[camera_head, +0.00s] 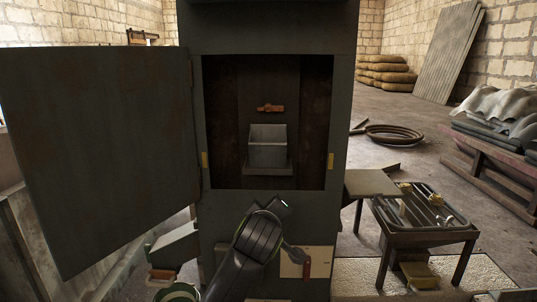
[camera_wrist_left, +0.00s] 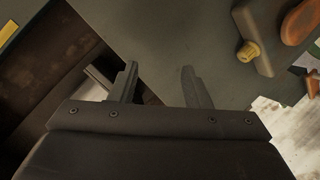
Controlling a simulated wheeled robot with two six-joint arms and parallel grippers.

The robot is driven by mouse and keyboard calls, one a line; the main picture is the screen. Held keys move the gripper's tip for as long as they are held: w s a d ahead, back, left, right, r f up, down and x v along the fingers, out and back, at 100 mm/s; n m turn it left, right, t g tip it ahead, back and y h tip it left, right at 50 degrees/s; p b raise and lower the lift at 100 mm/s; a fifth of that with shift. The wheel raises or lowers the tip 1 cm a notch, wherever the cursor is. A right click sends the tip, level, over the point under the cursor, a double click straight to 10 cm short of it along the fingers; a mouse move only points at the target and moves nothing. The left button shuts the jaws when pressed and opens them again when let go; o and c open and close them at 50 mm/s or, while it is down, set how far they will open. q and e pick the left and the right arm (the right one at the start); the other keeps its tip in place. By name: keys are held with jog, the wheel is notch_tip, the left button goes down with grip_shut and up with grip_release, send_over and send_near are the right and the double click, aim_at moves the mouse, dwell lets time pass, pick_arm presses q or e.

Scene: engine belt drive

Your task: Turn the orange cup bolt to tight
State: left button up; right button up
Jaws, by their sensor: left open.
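I cannot pick out the orange cup bolt for sure. In the head view an orange-red piece (camera_head: 270,108) sits on the back wall inside the open cabinet, above a grey bin (camera_head: 268,150). Another orange piece (camera_head: 162,275) is at lower left, by a grey bracket, and a red-orange handle (camera_head: 307,268) is on the cream plate (camera_head: 291,262). In the left wrist view a yellow knob (camera_wrist_left: 248,51) sits on a grey bar beside an orange rounded part (camera_wrist_left: 302,22). My left gripper (camera_wrist_left: 160,72) is open and empty, apart from both.
The cabinet door (camera_head: 95,150) stands open at left. A small table (camera_head: 425,236) with a wire rack is at right. A hose coil (camera_head: 392,134) lies on the floor behind. My dark arm crosses the lower cabinet front and hides part of it.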

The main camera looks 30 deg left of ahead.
pick_arm(q)
notch_tip(320, 180, up, 12)
jog(key=n+t+y, duration=0.2)
jog(key=n, duration=0.2)
jog(key=n+t+y, duration=0.1)
jog(key=n, duration=0.4)
send_near(268, 109)
jog(key=p+x, duration=0.3)
jog(key=x, duration=0.5)
jog(key=shift+w+p, duration=0.2)
jog(key=shift+p, duration=0.1)
grip_shut()
